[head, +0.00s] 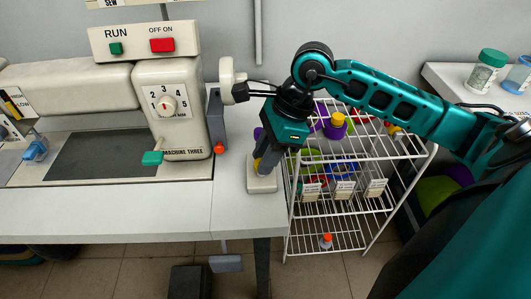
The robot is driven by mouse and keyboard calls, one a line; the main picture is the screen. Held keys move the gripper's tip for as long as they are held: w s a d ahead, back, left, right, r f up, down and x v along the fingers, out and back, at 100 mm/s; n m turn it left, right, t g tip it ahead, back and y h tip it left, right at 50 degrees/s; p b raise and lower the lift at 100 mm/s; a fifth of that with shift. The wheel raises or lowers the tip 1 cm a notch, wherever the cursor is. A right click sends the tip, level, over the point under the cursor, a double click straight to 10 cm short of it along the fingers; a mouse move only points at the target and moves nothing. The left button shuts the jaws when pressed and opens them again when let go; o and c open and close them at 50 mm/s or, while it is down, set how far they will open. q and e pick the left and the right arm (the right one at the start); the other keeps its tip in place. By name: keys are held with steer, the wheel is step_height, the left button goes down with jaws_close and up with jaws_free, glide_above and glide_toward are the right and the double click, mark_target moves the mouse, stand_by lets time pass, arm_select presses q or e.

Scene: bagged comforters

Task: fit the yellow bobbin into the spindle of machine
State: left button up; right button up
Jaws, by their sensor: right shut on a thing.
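The cream sewing machine, labelled MACHINE THREE (172,112), stands on the white table at the left. My right gripper (261,166) points down at the table's right end, just above a small cream block (262,185). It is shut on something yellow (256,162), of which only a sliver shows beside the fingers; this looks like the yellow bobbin. The fingers hide most of it and whatever is directly below. I cannot tell whether it touches the block or sits on a spindle. My left gripper is not in view.
A white wire rack (290,225) with colored spools, including a yellow one (338,119), stands right of the table. Jars (487,70) stand on a shelf at right.

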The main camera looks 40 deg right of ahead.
steer(key=shift+f, duration=0.25)
steer(key=o, duration=0.7)
steer(key=shift+r, duration=0.15)
steer(key=shift+r+p, duration=0.3)
steer(key=shift+p+v, duration=0.95)
steer(key=shift+v, duration=5.3)
steer(key=shift+a, duration=0.2)
